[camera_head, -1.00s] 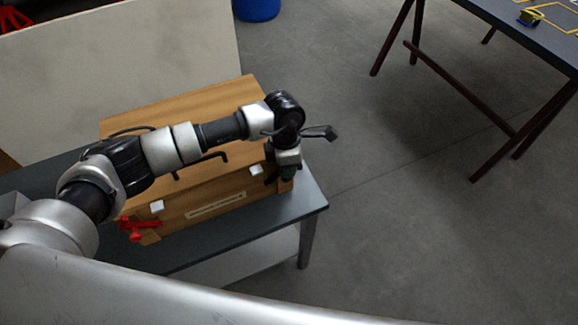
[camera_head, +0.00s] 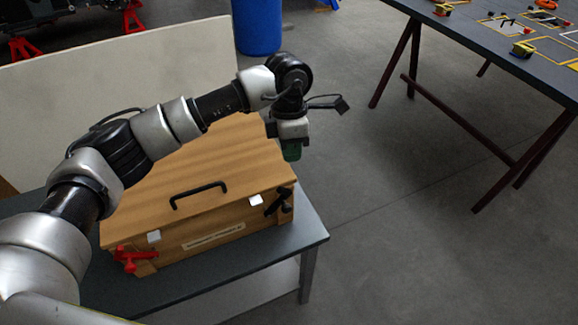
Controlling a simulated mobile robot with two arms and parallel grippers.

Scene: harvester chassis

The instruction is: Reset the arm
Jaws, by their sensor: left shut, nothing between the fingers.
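My left arm comes in from the left and reaches over a wooden box. My left gripper (camera_head: 291,152) hangs pointing down above the box's right end, apart from it. Its jaws are shut with nothing in them, and a small camera-like part sticks out to its right. My right gripper does not show.
The closed wooden box (camera_head: 235,205) has a black handle (camera_head: 198,195), a red latch (camera_head: 132,260) and a black latch (camera_head: 278,202). It stands on a grey table (camera_head: 305,245). A pale panel (camera_head: 60,95) and blue barrel (camera_head: 257,28) are behind. A tool table (camera_head: 480,45) is at right.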

